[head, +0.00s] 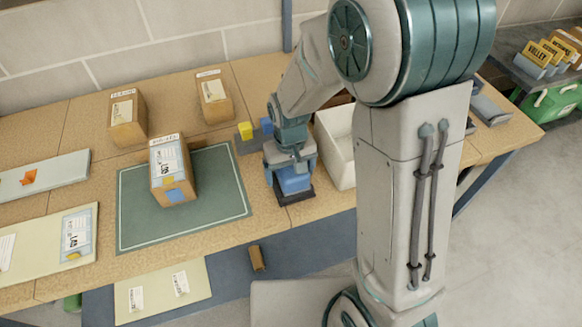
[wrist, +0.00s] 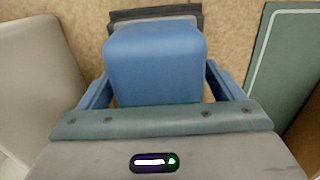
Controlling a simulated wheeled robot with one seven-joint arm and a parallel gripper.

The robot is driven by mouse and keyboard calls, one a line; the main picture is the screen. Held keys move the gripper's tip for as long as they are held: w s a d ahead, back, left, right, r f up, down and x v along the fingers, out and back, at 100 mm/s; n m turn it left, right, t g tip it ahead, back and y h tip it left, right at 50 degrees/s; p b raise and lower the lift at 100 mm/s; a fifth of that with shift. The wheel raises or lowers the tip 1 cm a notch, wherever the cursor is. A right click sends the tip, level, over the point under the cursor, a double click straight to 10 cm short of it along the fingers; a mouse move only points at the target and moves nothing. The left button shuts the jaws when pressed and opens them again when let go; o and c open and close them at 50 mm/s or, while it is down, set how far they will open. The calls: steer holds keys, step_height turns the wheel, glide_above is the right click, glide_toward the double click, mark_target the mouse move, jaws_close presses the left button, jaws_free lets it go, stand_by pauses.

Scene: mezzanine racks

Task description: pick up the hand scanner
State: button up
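A blue, block-shaped body, which I take to be the hand scanner (head: 293,181), is upright on a dark base (head: 300,196) near the table's front edge, right of the green mat. My gripper (head: 290,170) points down over it in the head view. In the wrist view the blue body (wrist: 155,60) fills the space between my blue fingers (wrist: 158,88), one on each side. The fingertips come very close to its sides. Whether they press on it cannot be told. The dark base (wrist: 190,12) shows beyond it. Its lower part is hidden.
A white bin (head: 337,150) stands close on the right. The green mat (head: 215,200) with a labelled carton (head: 171,170) lies on the left. Two more cartons (head: 126,120) (head: 214,97) and a small yellow block (head: 245,131) stand behind.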

steer(key=c, duration=1.2)
steer(key=shift+o, duration=0.2)
steer(key=shift+r, duration=0.1)
